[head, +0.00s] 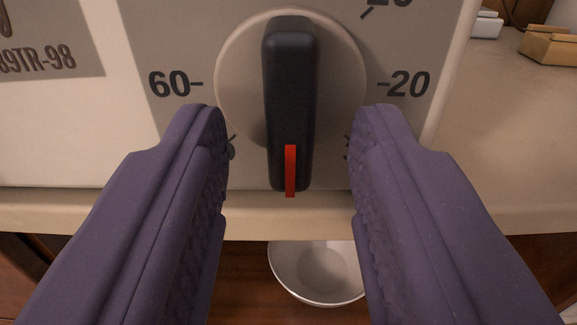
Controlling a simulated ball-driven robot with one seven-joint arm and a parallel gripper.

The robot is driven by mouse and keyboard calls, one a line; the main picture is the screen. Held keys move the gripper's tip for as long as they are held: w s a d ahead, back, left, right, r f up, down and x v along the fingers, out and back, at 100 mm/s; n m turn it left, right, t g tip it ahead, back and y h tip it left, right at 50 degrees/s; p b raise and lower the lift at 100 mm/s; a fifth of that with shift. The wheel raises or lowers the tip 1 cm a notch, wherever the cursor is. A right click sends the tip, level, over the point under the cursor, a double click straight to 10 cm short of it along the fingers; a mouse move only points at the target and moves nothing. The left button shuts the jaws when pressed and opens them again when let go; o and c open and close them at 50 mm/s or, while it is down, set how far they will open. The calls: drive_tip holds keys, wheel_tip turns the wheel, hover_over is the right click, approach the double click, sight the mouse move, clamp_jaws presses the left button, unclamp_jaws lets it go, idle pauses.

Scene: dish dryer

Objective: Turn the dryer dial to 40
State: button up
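The dryer dial (291,85) is a black upright bar handle on a round beige disc (240,75), on the grey front panel. Its red pointer (290,170) points straight down. The number 60 stands left of the dial and 20 right of it; another label is cut off at the top right. The lower marks are partly hidden behind my fingers, and I see no 40. My gripper (289,130) is open, with one purple finger on each side of the handle's lower part. Clear gaps show between the fingers and the handle.
A white bowl (318,270) sits below the dryer's lower edge, between my fingers. A beige counter (510,120) extends at the right, with a tan object (550,47) and a white object (486,25) at the back.

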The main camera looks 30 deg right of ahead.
drive_tip(key=shift+r, duration=0.1)
drive_tip(key=p+v, duration=0.2)
drive_tip(key=v, duration=0.6)
drive_tip(key=shift+w, duration=0.1)
